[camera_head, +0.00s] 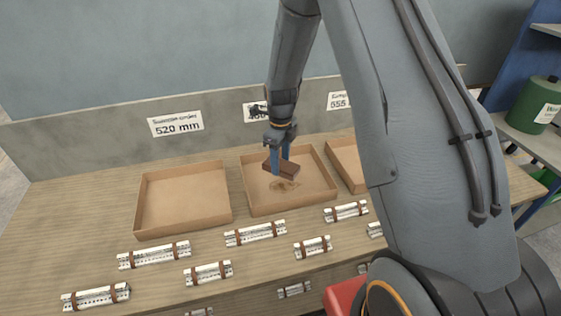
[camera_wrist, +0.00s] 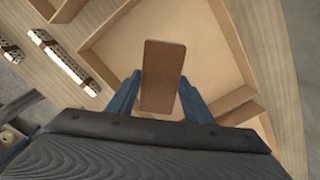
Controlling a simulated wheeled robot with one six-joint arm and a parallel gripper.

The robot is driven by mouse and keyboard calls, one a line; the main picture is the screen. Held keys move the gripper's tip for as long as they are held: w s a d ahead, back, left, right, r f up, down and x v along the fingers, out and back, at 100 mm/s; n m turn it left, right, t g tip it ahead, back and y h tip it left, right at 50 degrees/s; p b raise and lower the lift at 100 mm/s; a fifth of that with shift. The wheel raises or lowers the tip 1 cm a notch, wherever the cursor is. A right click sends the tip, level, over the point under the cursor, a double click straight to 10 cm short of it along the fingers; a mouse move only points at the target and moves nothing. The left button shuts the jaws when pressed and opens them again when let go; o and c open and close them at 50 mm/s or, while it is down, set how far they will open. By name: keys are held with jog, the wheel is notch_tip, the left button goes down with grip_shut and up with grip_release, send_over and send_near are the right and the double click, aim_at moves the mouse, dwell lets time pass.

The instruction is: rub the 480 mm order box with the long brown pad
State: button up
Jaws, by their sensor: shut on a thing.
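My gripper (camera_head: 279,157) is shut on a long brown pad (camera_head: 288,170) above the middle cardboard box (camera_head: 321,199). The wrist view shows the pad (camera_wrist: 163,75) between my two blue fingers, pointing away from the wrist. The box is shallow and open, below a label (camera_head: 251,112) that my arm partly hides. A brownish patch (camera_head: 284,187) shows on its floor below the pad; I cannot tell if it is a mark or a shadow. The pad looks held above the floor, but contact is unclear.
An empty box (camera_head: 182,199) below the 520 mm label (camera_head: 175,123) stands to the left. Another box (camera_head: 347,163), partly behind my arm, stands to the right. Several white strapped bundles (camera_head: 255,233) lie on the table in front. A green canister (camera_head: 536,104) stands at far right.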

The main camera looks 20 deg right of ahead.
jog(key=shift+f+b, duration=2.1)
jog(key=shift+f, duration=1.8)
jog(key=shift+d, duration=0.3)
jog(key=shift+c, duration=0.4)
jog(key=shift+d+f, duration=0.2)
jog(key=shift+d, duration=1.7)
jog(key=shift+a, duration=0.25)
jog(key=shift+a+r, duration=0.1)
jog(key=shift+a, duration=1.85)
jog(key=shift+w+d, duration=0.15)
jog(key=shift+d, duration=1.2)
jog(key=shift+d+f, duration=0.2)
jog(key=shift+d, duration=0.55)
jog(key=shift+a+r, duration=0.1)
jog(key=shift+a, duration=1.85)
jog(key=shift+a+r, duration=0.2)
jog(key=shift+r+p, duration=2.1)
jog(key=shift+r, duration=1.85)
